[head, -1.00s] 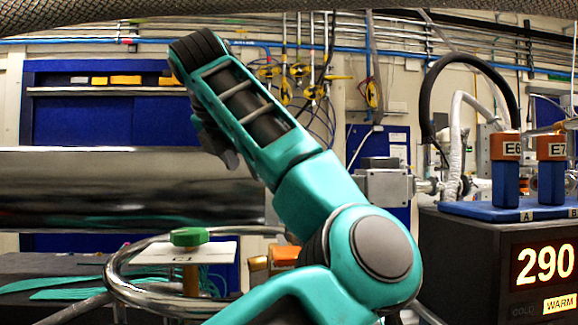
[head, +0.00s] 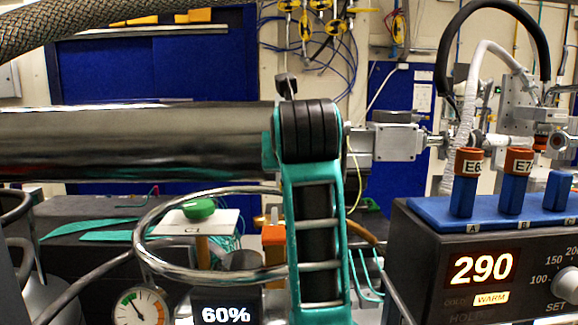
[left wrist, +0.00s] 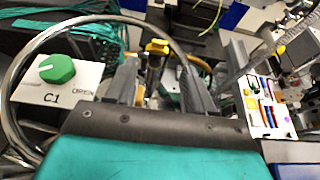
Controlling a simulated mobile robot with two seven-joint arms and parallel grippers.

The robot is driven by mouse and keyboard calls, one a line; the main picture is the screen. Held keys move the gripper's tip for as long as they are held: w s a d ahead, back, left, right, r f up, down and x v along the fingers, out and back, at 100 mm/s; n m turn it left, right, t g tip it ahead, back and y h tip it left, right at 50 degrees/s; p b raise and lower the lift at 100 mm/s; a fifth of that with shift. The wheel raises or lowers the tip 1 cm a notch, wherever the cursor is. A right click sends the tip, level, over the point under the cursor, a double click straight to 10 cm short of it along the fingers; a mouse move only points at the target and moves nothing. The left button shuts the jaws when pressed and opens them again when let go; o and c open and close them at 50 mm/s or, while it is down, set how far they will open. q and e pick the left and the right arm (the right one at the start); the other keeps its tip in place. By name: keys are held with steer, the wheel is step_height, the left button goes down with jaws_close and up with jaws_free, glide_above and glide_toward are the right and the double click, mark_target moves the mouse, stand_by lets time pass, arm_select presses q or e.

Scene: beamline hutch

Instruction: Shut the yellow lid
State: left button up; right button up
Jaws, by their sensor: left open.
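In the left wrist view, a small yellow cap-like piece (left wrist: 157,47) sits beyond the gap between my left gripper's fingers. I cannot tell whether it is the yellow lid, or whether it is open. My left gripper (left wrist: 160,85) is open, with two dark fingers spread and nothing visible held between them. It appears over the right part of a shiny metal ring. In the head view no yellow lid can be made out clearly. My upright teal arm hides part of the area there, and the left fingertips cannot be made out. My right gripper is not in view.
The metal ring (head: 140,240) surrounds a C1 card (head: 197,222) with a green knob (head: 199,209). A dial gauge (head: 138,308) and a 60% display (head: 226,312) stand below. A dark 290 controller (head: 425,250) is at right. A thick metal cylinder (head: 140,140) crosses the left.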

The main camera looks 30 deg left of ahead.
arm_select(q)
steer(key=p+x, duration=0.1)
steer(key=x, duration=1)
steer(key=shift+w+a+f, duration=0.1)
steer(key=shift+w+a, duration=0.05)
steer(key=shift+w, duration=0.05)
jaws_close()
